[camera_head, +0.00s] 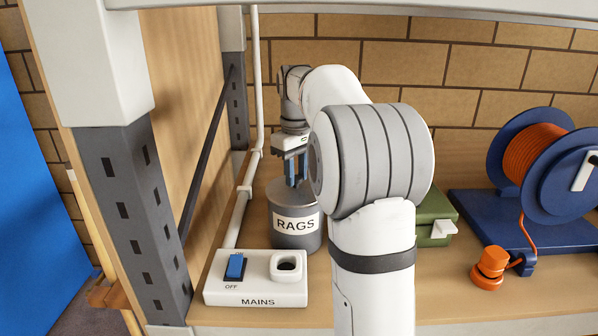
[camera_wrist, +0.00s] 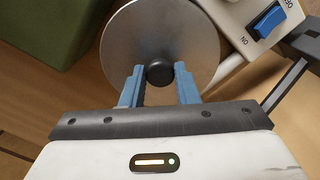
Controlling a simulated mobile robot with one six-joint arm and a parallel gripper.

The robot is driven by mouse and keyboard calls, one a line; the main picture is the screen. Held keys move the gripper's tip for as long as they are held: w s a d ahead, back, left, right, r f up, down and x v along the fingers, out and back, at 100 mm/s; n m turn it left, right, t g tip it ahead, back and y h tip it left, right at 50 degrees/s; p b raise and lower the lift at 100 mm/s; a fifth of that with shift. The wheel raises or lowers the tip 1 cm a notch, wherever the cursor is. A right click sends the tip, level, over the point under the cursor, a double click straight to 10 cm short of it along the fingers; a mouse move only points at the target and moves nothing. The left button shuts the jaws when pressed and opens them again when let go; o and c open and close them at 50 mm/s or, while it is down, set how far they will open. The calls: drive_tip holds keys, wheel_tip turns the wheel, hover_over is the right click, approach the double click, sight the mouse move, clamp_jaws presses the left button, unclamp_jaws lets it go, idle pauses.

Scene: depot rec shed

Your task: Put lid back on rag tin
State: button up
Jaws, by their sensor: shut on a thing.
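The rag tin (camera_head: 296,241) is a grey cylinder with a white RAGS label, upright on the bench in the head view. Its round grey metal lid (camera_wrist: 122,45) fills the upper middle of the wrist view and has a black knob (camera_wrist: 160,73) at its centre. My gripper (camera_head: 291,180) points down over the tin, its blue fingers (camera_wrist: 160,84) shut on the knob from both sides. In the head view the lid (camera_head: 282,196) appears at the tin's top, level. I cannot tell whether it is seated or slightly above the rim.
A white MAINS switch box (camera_head: 256,290) stands close in front of the tin. A white pipe (camera_head: 242,200) and a dark shelf post (camera_head: 135,200) are on the left. A green box (camera_head: 437,212) and a blue cable reel (camera_head: 510,165) with an orange plug (camera_head: 489,266) are on the right.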

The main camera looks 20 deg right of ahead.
drive_tip(key=o, duration=1.5)
drive_tip(key=shift+w, duration=0.1)
drive_tip(key=shift+r, duration=0.15)
drive_tip(key=shift+r+p, duration=3.4)
drive_tip(key=shift+p, duration=0.05)
drive_tip(key=shift+r, duration=0.1)
